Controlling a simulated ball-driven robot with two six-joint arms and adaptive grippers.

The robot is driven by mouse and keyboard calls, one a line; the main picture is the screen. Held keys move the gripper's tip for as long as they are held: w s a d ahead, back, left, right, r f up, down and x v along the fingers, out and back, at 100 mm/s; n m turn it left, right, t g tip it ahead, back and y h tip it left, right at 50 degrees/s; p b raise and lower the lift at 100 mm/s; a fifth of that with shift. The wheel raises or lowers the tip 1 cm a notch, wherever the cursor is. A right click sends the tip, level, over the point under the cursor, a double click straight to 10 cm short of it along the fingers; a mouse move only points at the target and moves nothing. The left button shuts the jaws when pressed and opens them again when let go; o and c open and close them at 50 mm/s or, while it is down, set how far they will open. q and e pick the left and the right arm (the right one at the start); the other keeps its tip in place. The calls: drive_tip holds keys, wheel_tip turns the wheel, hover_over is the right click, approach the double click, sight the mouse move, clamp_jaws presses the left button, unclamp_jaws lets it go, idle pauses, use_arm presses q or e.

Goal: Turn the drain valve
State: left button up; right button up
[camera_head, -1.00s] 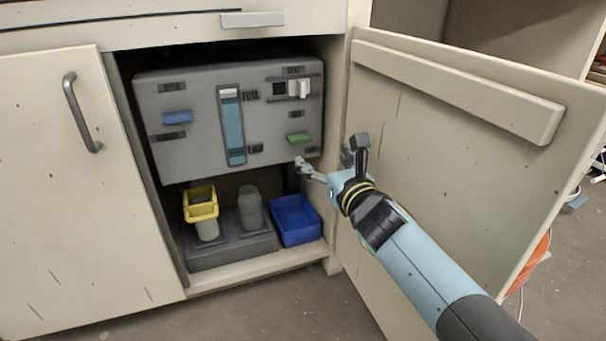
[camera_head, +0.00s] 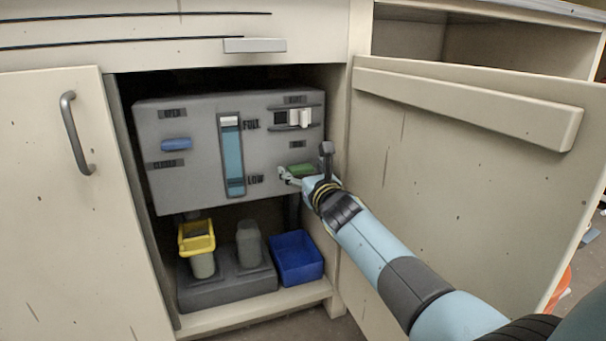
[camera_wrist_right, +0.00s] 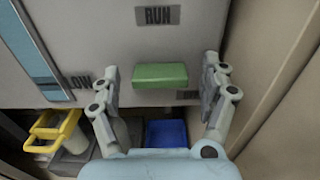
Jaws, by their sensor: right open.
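A green bar handle (camera_head: 301,169) sits on the right part of a grey panel (camera_head: 205,192) inside the open cabinet. A blue bar handle (camera_head: 176,144) lies level on the panel's left, between an upper and a lower label. No label I can read names the drain valve. My right gripper (camera_head: 286,177) is at the green handle. In the right wrist view the gripper (camera_wrist_right: 158,80) is open, with one finger left and one right of the green handle (camera_wrist_right: 160,76). My left gripper is out of view.
A gauge (camera_head: 232,158) and a white switch (camera_head: 299,118) are on the panel. Below stand a yellow-rimmed container (camera_head: 197,238), a grey container (camera_head: 249,245) and a blue bin (camera_head: 296,259). The open cabinet door (camera_head: 470,190) stands right of my arm.

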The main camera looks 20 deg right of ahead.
drive_tip(key=c, duration=1.2)
